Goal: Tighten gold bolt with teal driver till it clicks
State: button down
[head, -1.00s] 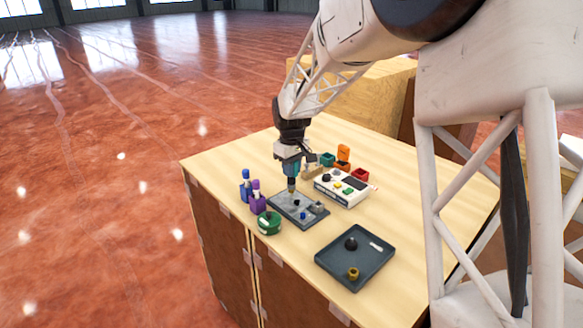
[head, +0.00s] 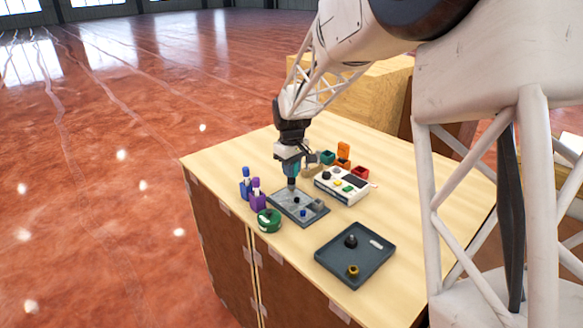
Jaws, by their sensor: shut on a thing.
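My gripper (head: 289,153) is shut on the teal driver (head: 291,170) and holds it upright over the dark grey plate (head: 283,206). The driver's grey tip points down at the back left part of the plate. I see no gold bolt under the tip now; the tip or the plate may hide it. A gold, round part (head: 353,271) lies in the dark tray at the front; I cannot tell if it is a bolt. The plate also bears a small blue piece (head: 303,213), a black piece and a grey block.
A blue driver-like tool (head: 246,184) and a purple one (head: 257,195) stand left of the plate. A green round thing (head: 269,221) is in front of them. A white box with knobs (head: 342,186) is to the right. The dark tray (head: 335,268) is nearer the front right.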

jog(key=shift+f, duration=0.4)
dwell(0.7)
jog(key=m, duration=0.6)
jog(key=shift+m, duration=0.4)
dwell(0.3)
jog(key=m, duration=0.5)
jog(key=shift+r, duration=0.2)
dwell(0.4)
jog(key=shift+r, duration=2.05)
